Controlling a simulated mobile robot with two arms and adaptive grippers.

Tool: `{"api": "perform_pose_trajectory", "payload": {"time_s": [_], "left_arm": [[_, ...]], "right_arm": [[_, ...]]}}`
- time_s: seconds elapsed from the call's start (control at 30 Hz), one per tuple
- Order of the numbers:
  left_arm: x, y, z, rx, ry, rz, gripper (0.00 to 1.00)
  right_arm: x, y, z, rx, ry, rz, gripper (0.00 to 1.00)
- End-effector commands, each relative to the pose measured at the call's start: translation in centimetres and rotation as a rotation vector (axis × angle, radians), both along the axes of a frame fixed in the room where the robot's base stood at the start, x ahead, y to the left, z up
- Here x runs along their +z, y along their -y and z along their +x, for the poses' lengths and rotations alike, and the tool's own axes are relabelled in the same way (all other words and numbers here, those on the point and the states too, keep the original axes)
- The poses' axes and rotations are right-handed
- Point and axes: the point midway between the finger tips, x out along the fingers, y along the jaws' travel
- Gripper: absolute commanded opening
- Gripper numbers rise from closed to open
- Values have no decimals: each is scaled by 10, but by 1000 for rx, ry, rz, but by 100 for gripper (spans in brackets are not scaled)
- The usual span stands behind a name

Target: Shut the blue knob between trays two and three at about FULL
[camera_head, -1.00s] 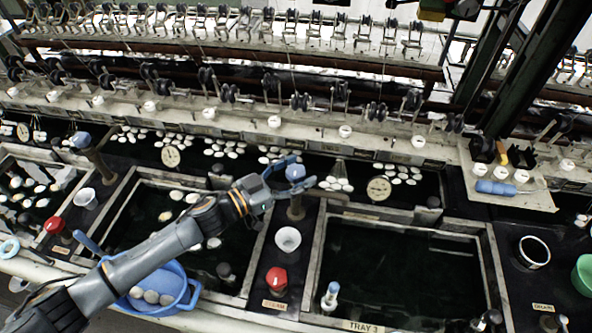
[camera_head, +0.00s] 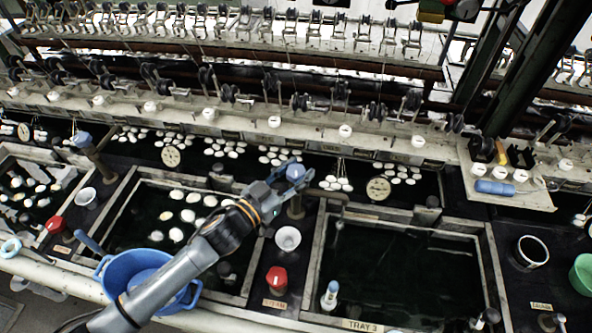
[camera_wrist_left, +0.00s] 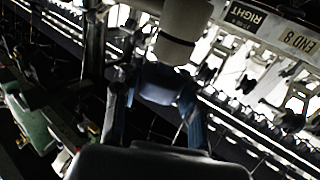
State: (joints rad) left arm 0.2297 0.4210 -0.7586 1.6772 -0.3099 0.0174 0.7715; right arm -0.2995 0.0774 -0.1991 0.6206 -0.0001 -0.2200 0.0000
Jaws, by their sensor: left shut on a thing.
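The blue knob (camera_head: 295,172) tops a short post (camera_head: 295,207) on the divider between the middle tray (camera_head: 125,232) and Tray 3 (camera_head: 318,262). My left gripper (camera_head: 288,174) reaches it from the lower left, with its blue fingers around the knob, shut on it. In the left wrist view the gripper (camera_wrist_left: 160,105) shows its two blue fingers on either side of the blue knob (camera_wrist_left: 160,84). A pale post rises behind the knob there. The knob's exact setting cannot be read. My right gripper is not in view.
A red knob (camera_head: 276,278) and a white cup (camera_head: 287,239) sit on the same divider, close below the post. A blue basin (camera_head: 108,271) stands at the middle tray's front, partly behind my arm. Dials and reels line the back.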

Motion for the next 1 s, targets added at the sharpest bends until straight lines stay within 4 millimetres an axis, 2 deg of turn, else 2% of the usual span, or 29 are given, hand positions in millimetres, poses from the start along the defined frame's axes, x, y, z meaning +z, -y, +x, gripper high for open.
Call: {"api": "perform_pose_trajectory", "payload": {"time_s": [0.4,1.0], "left_arm": [[-1,0,0,234,-3,-6,9],[1,0,0,286,3,-1,9]], "right_arm": [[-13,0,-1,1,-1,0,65],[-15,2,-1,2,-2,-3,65]]}}
